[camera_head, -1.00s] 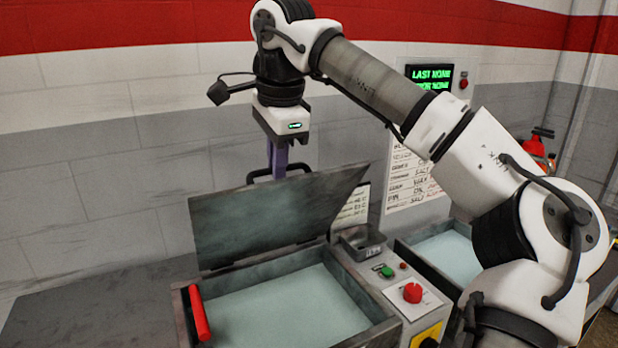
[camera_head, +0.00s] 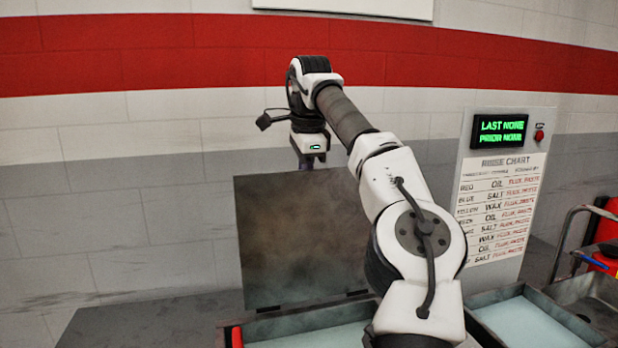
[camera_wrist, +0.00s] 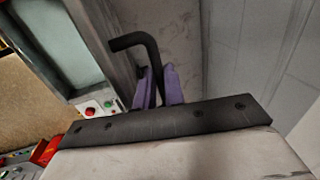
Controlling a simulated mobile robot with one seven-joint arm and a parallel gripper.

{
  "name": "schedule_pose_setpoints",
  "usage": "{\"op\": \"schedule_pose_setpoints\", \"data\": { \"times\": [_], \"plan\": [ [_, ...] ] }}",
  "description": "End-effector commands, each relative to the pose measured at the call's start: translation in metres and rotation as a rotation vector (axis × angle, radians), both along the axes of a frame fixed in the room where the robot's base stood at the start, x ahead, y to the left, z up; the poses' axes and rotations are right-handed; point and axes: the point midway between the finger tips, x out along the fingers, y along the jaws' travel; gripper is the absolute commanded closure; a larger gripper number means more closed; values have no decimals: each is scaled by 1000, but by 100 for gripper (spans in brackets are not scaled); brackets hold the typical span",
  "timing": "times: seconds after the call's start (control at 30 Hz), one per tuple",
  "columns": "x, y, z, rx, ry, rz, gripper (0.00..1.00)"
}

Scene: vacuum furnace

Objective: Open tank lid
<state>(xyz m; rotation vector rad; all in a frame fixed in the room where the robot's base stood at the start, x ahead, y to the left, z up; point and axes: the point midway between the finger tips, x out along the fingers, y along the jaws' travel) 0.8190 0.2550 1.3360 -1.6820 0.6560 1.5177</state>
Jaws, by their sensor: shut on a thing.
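The tank lid (camera_head: 305,235) is a dark, stained metal panel standing nearly upright behind its tank (camera_head: 320,320), whose pale blue-green inside shows below. My gripper (camera_head: 306,163) is at the lid's top edge in the head view, its fingers mostly hidden behind the lid. In the wrist view my gripper's purple fingers (camera_wrist: 158,82) are shut on the black bar handle (camera_wrist: 130,41) of the lid. The bent end of the handle sticks out beyond the fingers. My forearm covers the tank's right side in the head view.
A second open tank (camera_head: 530,315) with pale blue-green inside stands to the right. Behind it are a rinse chart (camera_head: 500,205) and a green-lit display (camera_head: 500,131). A red grip (camera_head: 237,337) lies at the first tank's left edge. The brick wall is close behind the lid.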

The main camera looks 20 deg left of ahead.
Motion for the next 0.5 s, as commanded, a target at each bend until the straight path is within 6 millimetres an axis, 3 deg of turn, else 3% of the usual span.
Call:
{"op": "schedule_pose_setpoints", "data": {
  "times": [0.5],
  "plan": [
    [7, 5, -6, -3, 8, 0, 100]
  ]
}}
